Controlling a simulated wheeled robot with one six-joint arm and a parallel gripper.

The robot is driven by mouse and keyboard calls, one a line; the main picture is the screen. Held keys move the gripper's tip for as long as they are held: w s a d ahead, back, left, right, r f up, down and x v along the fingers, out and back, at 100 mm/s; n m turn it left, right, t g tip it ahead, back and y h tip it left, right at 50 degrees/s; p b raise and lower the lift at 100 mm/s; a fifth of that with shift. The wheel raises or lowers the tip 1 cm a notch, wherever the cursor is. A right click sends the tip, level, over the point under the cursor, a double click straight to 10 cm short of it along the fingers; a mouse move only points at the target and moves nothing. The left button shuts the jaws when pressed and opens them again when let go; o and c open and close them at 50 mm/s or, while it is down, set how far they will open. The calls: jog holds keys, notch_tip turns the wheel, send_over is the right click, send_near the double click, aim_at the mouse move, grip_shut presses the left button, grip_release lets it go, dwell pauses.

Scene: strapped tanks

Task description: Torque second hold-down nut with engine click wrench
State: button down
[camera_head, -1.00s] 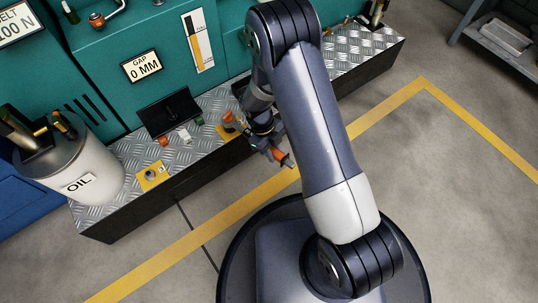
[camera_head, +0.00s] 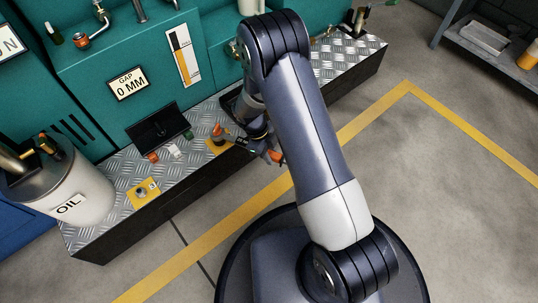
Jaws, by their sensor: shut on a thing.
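My gripper (camera_head: 268,151) is low at the front edge of the bench, partly behind my own arm. It is shut on a tool, apparently the click wrench (camera_head: 278,157), of which a short orange part shows. The rest of it is hidden by the gripper and arm. Left of the gripper is an orange piece (camera_head: 217,130) with a dark bar, over a yellow plate (camera_head: 215,147); I cannot tell whether the gripper or tool touches it. Another yellow plate (camera_head: 150,184) with a round metal nut-like part (camera_head: 142,193) lies farther left, clear of the gripper.
A white OIL drum (camera_head: 75,185) stands at left.

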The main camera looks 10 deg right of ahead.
jog(key=w, duration=0.1)
jog(key=w+d+n, duration=0.1)
jog(key=w+n, duration=0.1)
jog(key=shift+d+t, duration=0.25)
jog(key=shift+t, duration=0.05)
jog(key=shift+s+a+m, duration=0.4)
jog(key=shift+s+m, duration=0.1)
jog(key=shift+s, duration=0.3)
jog(key=shift+s+a+m, duration=0.4)
jog(key=shift+s+m, duration=0.1)
jog(key=shift+s, duration=0.3)
jog(key=shift+s+a+m+g, duration=0.3)
jog(key=shift+s+g, duration=0.1)
jog(key=shift+s+a+m, duration=0.7)
jog(key=shift+s, duration=0.25)
